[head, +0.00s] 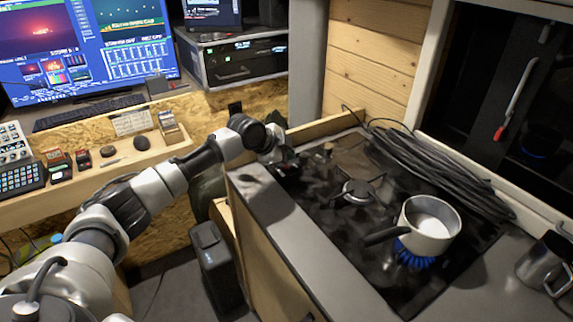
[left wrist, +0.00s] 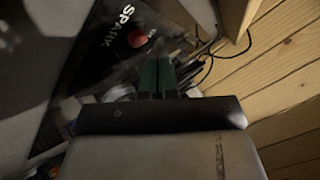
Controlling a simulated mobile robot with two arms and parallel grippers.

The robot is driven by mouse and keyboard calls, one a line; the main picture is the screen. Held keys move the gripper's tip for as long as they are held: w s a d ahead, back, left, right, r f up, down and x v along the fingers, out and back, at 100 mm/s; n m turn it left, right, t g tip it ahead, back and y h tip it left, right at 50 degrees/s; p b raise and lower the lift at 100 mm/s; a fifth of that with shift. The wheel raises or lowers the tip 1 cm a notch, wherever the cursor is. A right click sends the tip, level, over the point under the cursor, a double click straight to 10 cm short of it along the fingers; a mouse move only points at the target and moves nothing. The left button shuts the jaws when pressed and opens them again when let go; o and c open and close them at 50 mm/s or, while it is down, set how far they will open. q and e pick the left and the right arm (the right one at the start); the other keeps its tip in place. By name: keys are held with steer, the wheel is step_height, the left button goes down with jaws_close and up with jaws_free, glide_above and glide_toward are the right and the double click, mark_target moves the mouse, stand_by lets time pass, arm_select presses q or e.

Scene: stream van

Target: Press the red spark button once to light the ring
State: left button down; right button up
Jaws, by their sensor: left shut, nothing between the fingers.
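The red spark button (left wrist: 137,38) sits on a black panel with the word SPARK beside it in the left wrist view. My left gripper (left wrist: 156,78) is shut and empty, its fingertips a little below and right of the button in that picture; I cannot tell whether they touch the panel. In the head view my left gripper (head: 284,162) is at the hob's far left corner and hides the button. The black hob (head: 330,235) has a rear ring (head: 356,191) with no flame showing. Blue flame (head: 414,257) shows under the saucepan (head: 431,224). My right gripper is not in view.
A coil of black cable (head: 440,175) lies along the hob's far side. The saucepan's handle points left over the hob. A metal mug (head: 545,262) stands at the right. The grey counter edge (head: 290,235) is clear. Wooden planks (head: 370,60) rise behind.

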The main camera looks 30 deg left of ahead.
mark_target(287, 167)
arm_select(q)
step_height(287, 167, up, 5)
steer(key=p, duration=0.4)
steer(key=shift+f, duration=0.1)
stand_by(0.7)
